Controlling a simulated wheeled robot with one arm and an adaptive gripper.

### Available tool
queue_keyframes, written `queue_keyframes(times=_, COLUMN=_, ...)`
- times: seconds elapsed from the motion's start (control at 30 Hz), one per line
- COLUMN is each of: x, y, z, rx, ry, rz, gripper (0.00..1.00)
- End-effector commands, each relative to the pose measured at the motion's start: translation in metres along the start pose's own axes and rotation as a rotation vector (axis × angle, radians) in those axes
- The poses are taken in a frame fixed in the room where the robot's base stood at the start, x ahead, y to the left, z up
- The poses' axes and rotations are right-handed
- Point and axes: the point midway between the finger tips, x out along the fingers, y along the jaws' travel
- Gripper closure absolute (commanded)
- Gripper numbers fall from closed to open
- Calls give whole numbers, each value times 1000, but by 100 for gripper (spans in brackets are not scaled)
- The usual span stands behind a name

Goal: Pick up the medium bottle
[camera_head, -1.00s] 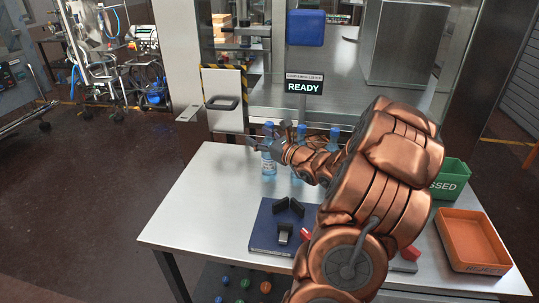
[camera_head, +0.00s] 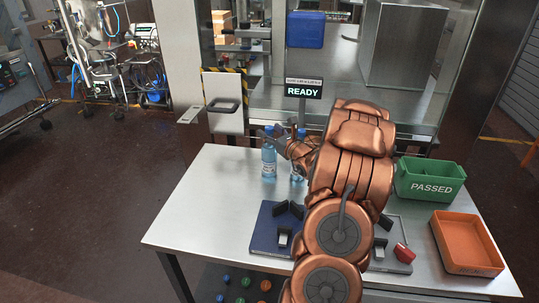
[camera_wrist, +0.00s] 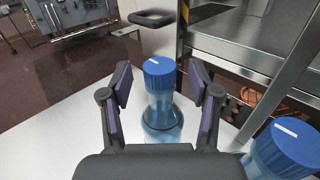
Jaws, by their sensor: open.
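A clear blue-tinted bottle with a blue cap (camera_wrist: 160,112) stands upright between the spread fingers of my gripper (camera_wrist: 161,82) in the wrist view. My gripper is open, with a finger on each side of the bottle's upper part and gaps to both. In the head view a bottle (camera_head: 268,160) stands at the table's back left, beside my gripper, which is mostly hidden by my arm. A second blue-capped bottle (camera_wrist: 281,150) is at the lower right of the wrist view; it also shows partly in the head view (camera_head: 298,176). I cannot tell which bottle is the medium one.
On the metal table (camera_head: 200,215) lie a dark blue board (camera_head: 266,232) with black blocks, a green bin marked PASSED (camera_head: 430,188) and an orange tray (camera_head: 440,238). A machine with a READY sign (camera_head: 304,92) stands behind. The table's left part is clear.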

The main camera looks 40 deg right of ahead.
Motion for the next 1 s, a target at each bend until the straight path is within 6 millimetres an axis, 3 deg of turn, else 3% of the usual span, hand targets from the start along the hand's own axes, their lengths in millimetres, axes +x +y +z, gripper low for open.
queue_keyframes(times=0.4, x=11, y=0, z=1, rx=-1, ry=-2, rz=0, gripper=38)
queue_keyframes(times=1.0, x=11, y=0, z=1, rx=-1, ry=-2, rz=0, gripper=100)
